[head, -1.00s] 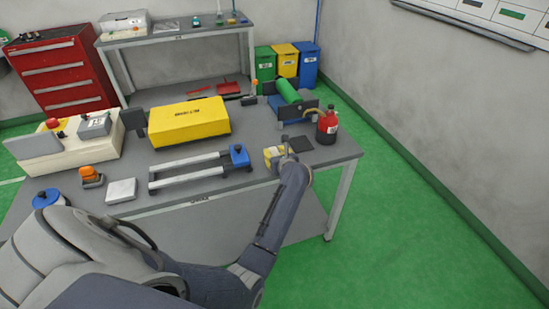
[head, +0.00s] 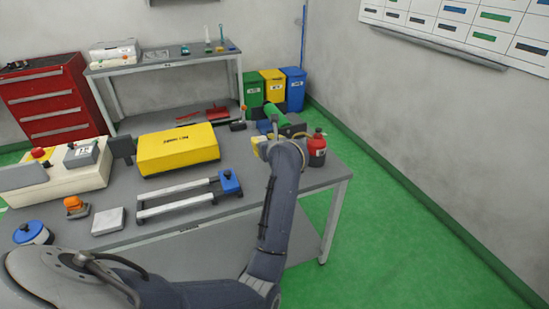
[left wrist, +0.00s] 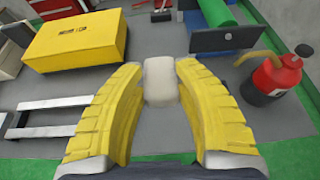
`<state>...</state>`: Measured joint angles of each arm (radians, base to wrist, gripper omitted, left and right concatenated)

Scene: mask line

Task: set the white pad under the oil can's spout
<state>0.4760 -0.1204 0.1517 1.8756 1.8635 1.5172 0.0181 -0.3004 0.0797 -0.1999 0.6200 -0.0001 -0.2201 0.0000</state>
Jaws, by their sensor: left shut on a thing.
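The oil can (head: 317,150) is red with a dark cap and stands near the table's right end. It also shows in the left wrist view (left wrist: 272,82), its tan spout (left wrist: 255,57) reaching left. My left gripper (head: 261,141) is left of the can, mostly hidden behind my own wrist in the head view. In the left wrist view its yellow fingers (left wrist: 160,82) are shut on the white pad (left wrist: 159,75), which shows between the tips. The pad is left of the spout, apart from it; its height above the table is unclear. My right gripper is not in view.
A green roller (head: 275,114) on a dark-plated stand is behind the gripper. A yellow box (head: 178,148), a blue-ended rail frame (head: 180,201) and a pale block (head: 108,221) occupy the grey table (head: 150,238). Bare table shows between frame and can.

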